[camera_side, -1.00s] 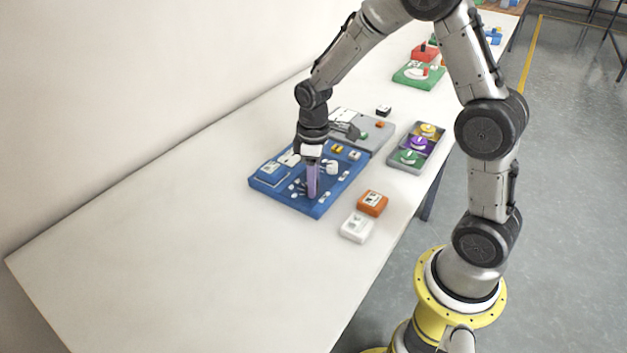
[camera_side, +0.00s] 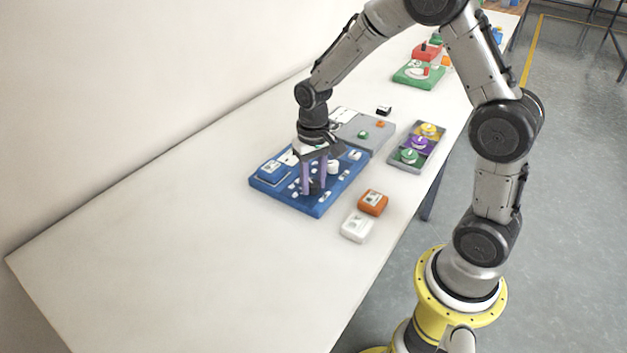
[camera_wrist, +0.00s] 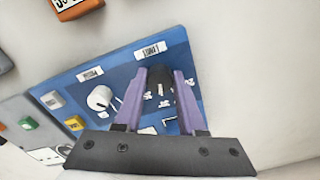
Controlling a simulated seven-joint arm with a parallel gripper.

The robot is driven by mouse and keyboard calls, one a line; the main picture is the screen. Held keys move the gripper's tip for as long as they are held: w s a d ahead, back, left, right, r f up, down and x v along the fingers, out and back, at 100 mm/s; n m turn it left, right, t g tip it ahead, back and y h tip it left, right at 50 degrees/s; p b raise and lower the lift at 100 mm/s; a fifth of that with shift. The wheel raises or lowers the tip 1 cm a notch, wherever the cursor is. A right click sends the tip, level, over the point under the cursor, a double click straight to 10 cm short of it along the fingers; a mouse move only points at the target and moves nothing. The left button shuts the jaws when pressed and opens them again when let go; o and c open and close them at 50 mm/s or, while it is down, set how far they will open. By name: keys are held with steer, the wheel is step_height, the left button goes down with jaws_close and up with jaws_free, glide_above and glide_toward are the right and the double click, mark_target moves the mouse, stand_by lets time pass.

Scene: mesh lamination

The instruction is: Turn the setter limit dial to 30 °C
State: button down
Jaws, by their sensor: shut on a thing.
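The blue setter panel (camera_side: 325,207) lies on the white table, and it also shows in the wrist view (camera_wrist: 70,82). The limit dial (camera_wrist: 160,82) is a dark knob beside a label that seems to read LIMIT (camera_wrist: 150,50). My gripper (camera_side: 315,188) points down over the panel. In the wrist view its two purple fingers (camera_wrist: 160,77) stand on either side of the dark dial and are shut on it. The fingers hide part of the dial and its scale, so I cannot read its setting.
A white knob (camera_wrist: 100,97) stands on the panel beside the dial. An orange box (camera_side: 372,203) and a white box (camera_side: 356,228) sit in front of the panel. A grey tray (camera_side: 392,160) with colored pieces is to the right. The table's left part is clear.

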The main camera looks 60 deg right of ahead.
mark_target(313, 184)
steer(key=shift+r+m, duration=0.15)
steer(key=shift+m, duration=0.45)
steer(key=c, duration=0.5)
jaws_free()
step_height(313, 184, up, 14)
stand_by(0.4)
